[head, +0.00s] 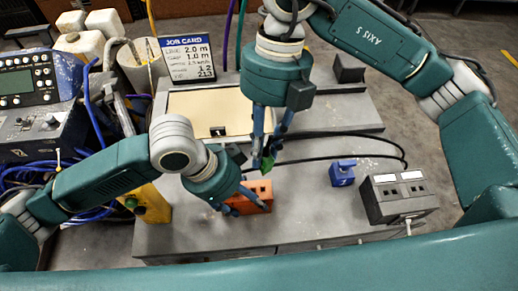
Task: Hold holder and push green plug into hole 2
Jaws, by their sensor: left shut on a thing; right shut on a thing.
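The orange holder (258,188) sits on the grey table top in the middle of the head view. My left gripper (257,205) comes in from the left and is shut on the holder, its fingers covering part of it. My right gripper (268,165) points down from above and is shut on the green plug (269,162). The plug is just above the holder's upper edge in the picture. I cannot tell whether the two touch, and the holes in the holder are hidden or too small to make out.
A blue block (342,173) and a grey box with white labels (397,197) stand at the right. Black cables (345,136) curve across the table behind. A job card (188,60) and a beige panel (212,108) are at the back. Control equipment (30,85) and blue cables fill the left.

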